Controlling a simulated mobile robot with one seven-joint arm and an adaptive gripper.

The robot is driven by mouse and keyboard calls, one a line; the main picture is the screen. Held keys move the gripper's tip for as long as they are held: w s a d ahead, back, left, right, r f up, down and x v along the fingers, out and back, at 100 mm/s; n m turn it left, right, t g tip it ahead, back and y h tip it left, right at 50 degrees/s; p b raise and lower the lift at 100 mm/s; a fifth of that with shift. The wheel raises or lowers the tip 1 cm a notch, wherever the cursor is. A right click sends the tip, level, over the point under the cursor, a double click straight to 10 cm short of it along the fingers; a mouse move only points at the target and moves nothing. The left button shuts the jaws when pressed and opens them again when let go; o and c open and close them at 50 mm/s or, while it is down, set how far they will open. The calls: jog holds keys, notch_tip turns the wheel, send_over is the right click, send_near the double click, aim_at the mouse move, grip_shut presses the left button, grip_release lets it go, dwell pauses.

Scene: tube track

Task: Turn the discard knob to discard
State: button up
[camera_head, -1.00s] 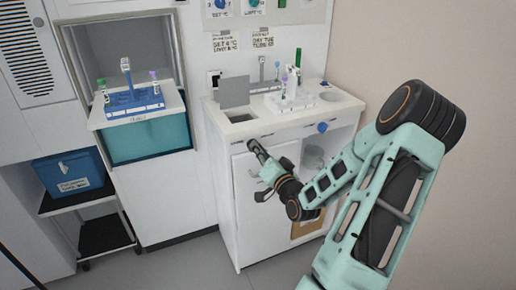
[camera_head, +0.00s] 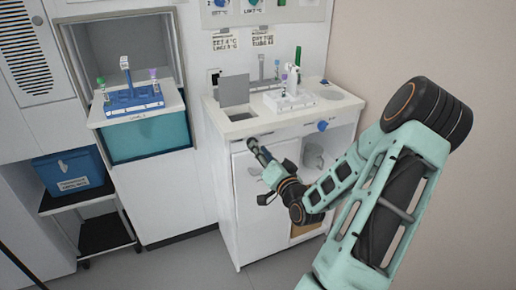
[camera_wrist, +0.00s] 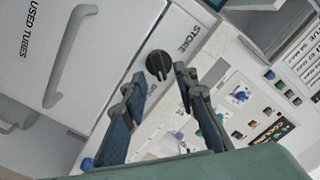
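The dark round knob (camera_wrist: 159,65) with a raised ridge sits on the white front panel in the wrist view, beside the printed word STORE (camera_wrist: 181,38). No discard label is readable. My gripper (camera_wrist: 158,82) is open, its two fingers apart on either side below the knob in the picture. The knob appears just beyond the fingertips, and I cannot tell whether they touch it. In the head view my gripper (camera_head: 254,147) reaches the upper front of the white cabinet, and I cannot make out the knob there.
A door marked USED TUBES (camera_wrist: 95,50) has a grey handle (camera_wrist: 68,55). In the head view, a blue knob (camera_head: 322,126) is right of my gripper. The countertop (camera_head: 235,129) above carries a white tube stand (camera_head: 291,98). A blue tube rack (camera_head: 134,99) stands on the left shelf.

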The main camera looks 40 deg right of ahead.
jog(key=v, duration=1)
